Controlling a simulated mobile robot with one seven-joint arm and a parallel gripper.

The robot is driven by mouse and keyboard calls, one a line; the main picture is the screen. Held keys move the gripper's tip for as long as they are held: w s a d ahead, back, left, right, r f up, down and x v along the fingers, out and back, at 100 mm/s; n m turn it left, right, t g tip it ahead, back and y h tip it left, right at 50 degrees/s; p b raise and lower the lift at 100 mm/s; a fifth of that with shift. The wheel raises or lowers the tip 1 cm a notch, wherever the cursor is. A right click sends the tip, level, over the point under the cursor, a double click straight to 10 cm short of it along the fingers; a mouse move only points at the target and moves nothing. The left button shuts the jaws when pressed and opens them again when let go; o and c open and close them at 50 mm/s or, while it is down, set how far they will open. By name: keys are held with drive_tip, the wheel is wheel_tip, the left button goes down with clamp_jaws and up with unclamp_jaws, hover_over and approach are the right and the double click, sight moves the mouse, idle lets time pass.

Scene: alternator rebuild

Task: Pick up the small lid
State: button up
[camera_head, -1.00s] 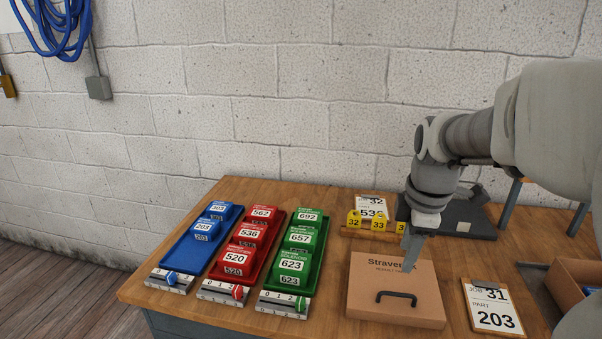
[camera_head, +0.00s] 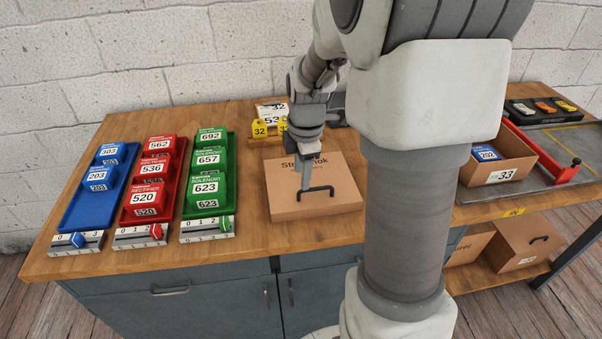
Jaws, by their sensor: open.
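A small cardboard lid (camera_head: 342,200) with printed lettering lies flat on the wooden workbench, in the middle of the view. A black bar handle (camera_head: 320,188) stands on its top near the front edge. My gripper (camera_head: 303,185) points down over the lid, at the left part of the handle. It is open, and its fingers are seen nearly edge-on. I cannot tell whether they touch the handle or straddle it. The gripper and wrist hide part of the lid's lettering.
Blue (camera_head: 75,213), red (camera_head: 127,208) and green (camera_head: 222,195) trays of labelled boxes stand left. Yellow number tags (camera_head: 260,128) stand behind the lid. An open carton (camera_head: 510,172) sits right; another handled cardboard piece (camera_head: 525,245) is on the lower shelf. My arm blocks the centre right.

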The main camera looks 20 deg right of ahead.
sight(301, 190)
drive_tip(key=shift+w+d+f+b, duration=0.1)
drive_tip(key=shift+w+f+b, duration=0.15)
drive_tip(key=shift+f, duration=1.3)
drive_tip(key=shift+w+f+b, duration=0.1)
drive_tip(key=shift+w+f, duration=0.1)
drive_tip(key=shift+f, duration=1.35)
drive_tip(key=shift+c, duration=0.3)
clamp_jaws()
